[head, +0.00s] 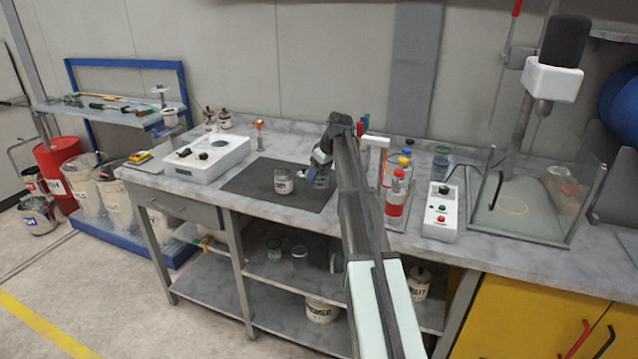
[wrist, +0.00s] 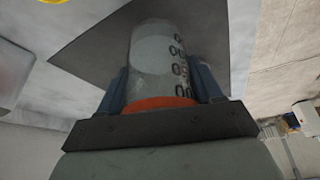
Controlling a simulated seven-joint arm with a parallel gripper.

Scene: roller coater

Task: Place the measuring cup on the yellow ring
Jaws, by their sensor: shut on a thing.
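My gripper (head: 314,175) is above the right part of the dark mat in the head view. Its blue fingers close on the two sides of a clear measuring cup (wrist: 152,55) with dark markings, seen in the wrist view. An orange-red surface shows at the near end of the cup, between the fingers (wrist: 160,85).
A white device (head: 207,157) is further left. A bottle rack (head: 397,212) and a white button box (head: 441,212) stand between my arm and the enclosure's glass walls (head: 575,215). A mixer (head: 553,75) overhangs the enclosure.

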